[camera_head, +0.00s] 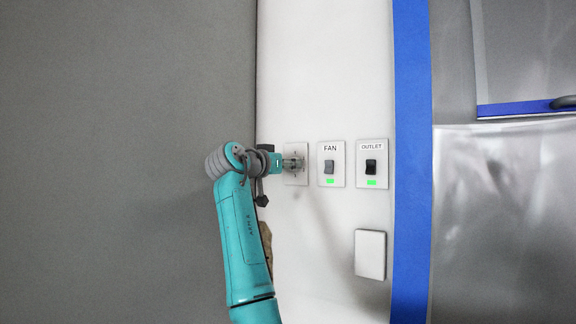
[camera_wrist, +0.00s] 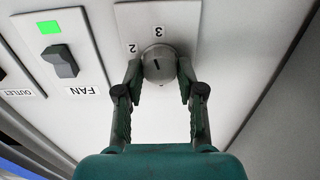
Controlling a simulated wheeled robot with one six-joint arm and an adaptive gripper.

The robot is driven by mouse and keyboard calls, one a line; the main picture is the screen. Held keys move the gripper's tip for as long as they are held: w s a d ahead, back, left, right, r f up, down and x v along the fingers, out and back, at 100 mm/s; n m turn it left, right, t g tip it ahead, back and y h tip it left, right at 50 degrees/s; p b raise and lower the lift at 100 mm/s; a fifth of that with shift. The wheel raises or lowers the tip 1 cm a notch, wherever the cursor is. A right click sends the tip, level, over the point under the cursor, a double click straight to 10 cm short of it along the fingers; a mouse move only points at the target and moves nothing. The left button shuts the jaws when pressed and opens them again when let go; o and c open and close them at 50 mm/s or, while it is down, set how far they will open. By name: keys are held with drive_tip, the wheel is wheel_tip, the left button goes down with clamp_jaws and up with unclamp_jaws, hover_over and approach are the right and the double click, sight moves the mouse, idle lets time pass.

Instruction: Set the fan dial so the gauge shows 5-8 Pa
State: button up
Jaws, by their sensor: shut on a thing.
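The fan dial (camera_wrist: 157,64) is a round metallic knob with a dark pointer line, on a white plate with the numbers 2 and 3 visible in the wrist view. My gripper (camera_wrist: 158,78) has one finger on each side of the dial and is shut on it. In the head view my gripper (camera_head: 293,163) reaches the dial plate (camera_head: 301,178) from the left and hides most of it. The FAN switch (camera_head: 329,167) is right of the dial, with a green light lit below it. No gauge shows in either view.
An OUTLET switch (camera_head: 371,165) with a lit green light is right of the FAN switch. A blank white plate (camera_head: 370,254) is below it. A blue strip (camera_head: 411,160) borders the white wall panel, with a metal door (camera_head: 505,220) beyond. A grey wall (camera_head: 120,150) fills the left.

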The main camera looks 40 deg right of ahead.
drive_tip(key=shift+w+n, duration=0.1)
drive_tip(key=shift+n, duration=4.2)
drive_tip(key=o, duration=1.1)
drive_tip(key=shift+o, duration=0.2)
drive_tip(key=shift+a, duration=0.1)
drive_tip(key=v, duration=1.2)
